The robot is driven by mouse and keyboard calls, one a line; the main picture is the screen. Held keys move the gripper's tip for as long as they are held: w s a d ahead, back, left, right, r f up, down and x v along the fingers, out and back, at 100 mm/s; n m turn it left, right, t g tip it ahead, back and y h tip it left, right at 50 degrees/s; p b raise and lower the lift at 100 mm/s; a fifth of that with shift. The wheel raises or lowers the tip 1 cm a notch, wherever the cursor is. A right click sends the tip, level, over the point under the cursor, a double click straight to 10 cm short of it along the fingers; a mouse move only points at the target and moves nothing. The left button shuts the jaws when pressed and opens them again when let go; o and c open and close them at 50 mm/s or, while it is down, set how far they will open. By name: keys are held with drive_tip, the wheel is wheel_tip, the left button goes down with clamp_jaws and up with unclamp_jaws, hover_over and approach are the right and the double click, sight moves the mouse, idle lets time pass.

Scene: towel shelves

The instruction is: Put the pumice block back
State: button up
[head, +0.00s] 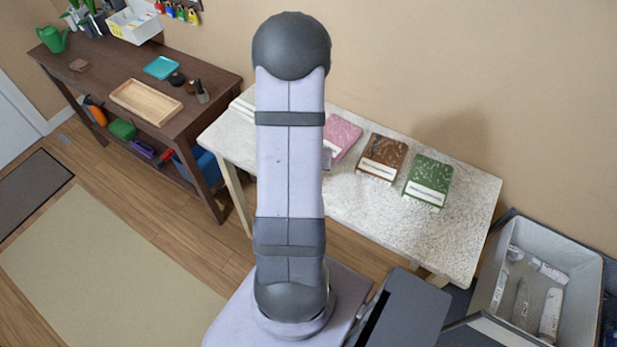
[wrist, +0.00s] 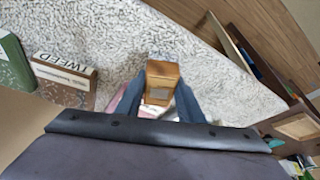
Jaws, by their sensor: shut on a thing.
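My gripper (wrist: 158,92) shows in the wrist view, with its two dark blue fingers shut on a small block (wrist: 161,72). The block is orange-brown with a paler end face and looks like wood; I cannot tell from its look whether it is pumice. It is held over the fleecy white tabletop (wrist: 120,40); whether it touches the surface is unclear. In the head view my own arm hides the gripper and the block. No other block that is clearly pumice shows.
On the white table (head: 445,240) lie a pink book-like item (head: 342,135), a brown one (head: 382,155) and a green one (head: 428,178). A dark wooden shelf table (head: 75,65) with a wooden tray (head: 146,102) stands at left. A grey bin (head: 490,285) is at right.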

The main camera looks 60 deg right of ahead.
drive_tip(key=shift+f+b, duration=0.6)
drive_tip(key=shift+f, duration=1.25)
drive_tip(key=shift+f, duration=0.1)
drive_tip(key=o, duration=1.3)
drive_tip(key=shift+v, duration=0.8)
drive_tip(key=p+v, duration=0.5)
drive_tip(key=v, duration=0.5)
drive_tip(key=shift+r, duration=0.35)
drive_tip(key=shift+a, duration=0.1)
